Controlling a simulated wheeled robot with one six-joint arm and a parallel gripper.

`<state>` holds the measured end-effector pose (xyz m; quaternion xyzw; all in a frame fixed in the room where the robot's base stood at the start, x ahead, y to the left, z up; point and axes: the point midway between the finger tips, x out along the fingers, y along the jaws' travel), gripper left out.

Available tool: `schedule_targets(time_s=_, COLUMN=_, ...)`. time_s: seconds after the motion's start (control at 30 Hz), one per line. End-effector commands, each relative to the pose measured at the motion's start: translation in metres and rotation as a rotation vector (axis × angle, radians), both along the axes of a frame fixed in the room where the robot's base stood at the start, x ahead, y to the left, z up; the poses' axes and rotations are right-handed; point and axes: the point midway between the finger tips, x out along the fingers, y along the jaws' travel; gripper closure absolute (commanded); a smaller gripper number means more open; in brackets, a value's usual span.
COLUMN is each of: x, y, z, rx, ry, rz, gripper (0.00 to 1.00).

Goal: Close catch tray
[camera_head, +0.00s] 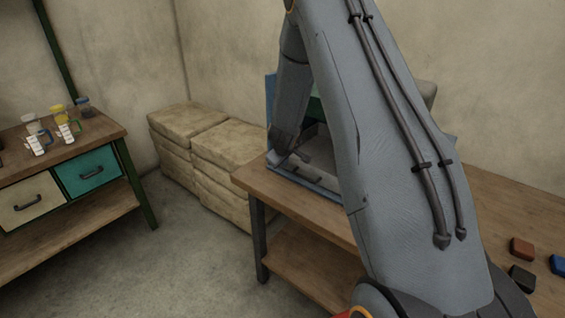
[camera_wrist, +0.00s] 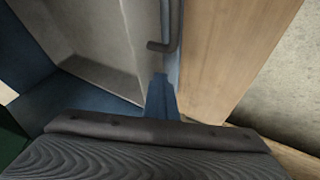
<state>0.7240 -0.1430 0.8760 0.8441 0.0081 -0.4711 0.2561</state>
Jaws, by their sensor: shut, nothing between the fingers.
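The catch tray (camera_head: 308,181) is a low blue-rimmed tray at the machine on the wooden table, mostly hidden behind my arm in the head view. In the wrist view its pale grey inside (camera_wrist: 95,35) shows, with a dark bar handle (camera_wrist: 168,35) along its blue front edge. The tray looks pulled out. My gripper (camera_head: 281,152) is shut and empty, low at the tray's left front side. Its dark body fills the bottom of the wrist view, close to the handle's end. I cannot tell whether it touches the tray.
The wooden table (camera_head: 310,218) carries several small coloured blocks at right, including a red-brown one (camera_head: 522,248). Wrapped bales (camera_head: 215,150) stand behind. A workbench (camera_head: 70,150) with drawers and cups is at left. Floor between the benches is clear.

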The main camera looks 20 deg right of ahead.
Motion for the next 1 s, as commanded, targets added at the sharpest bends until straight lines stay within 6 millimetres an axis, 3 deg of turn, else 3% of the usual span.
schedule_targets(time_s=0.07, x=-0.001, y=-0.001, z=0.003, rx=-0.005, ry=-0.006, rz=-0.008, gripper=1.0)
schedule_targets(time_s=0.3, x=-0.016, y=0.033, z=0.004, rx=-0.002, ry=0.0, rz=0.0, gripper=1.0)
schedule_targets(time_s=0.8, x=-0.059, y=0.055, z=0.065, rx=-0.001, ry=-0.001, rz=0.002, gripper=1.0)
schedule_targets(time_s=1.0, x=-0.068, y=0.058, z=0.079, rx=0.0, ry=0.001, rz=0.002, gripper=1.0)
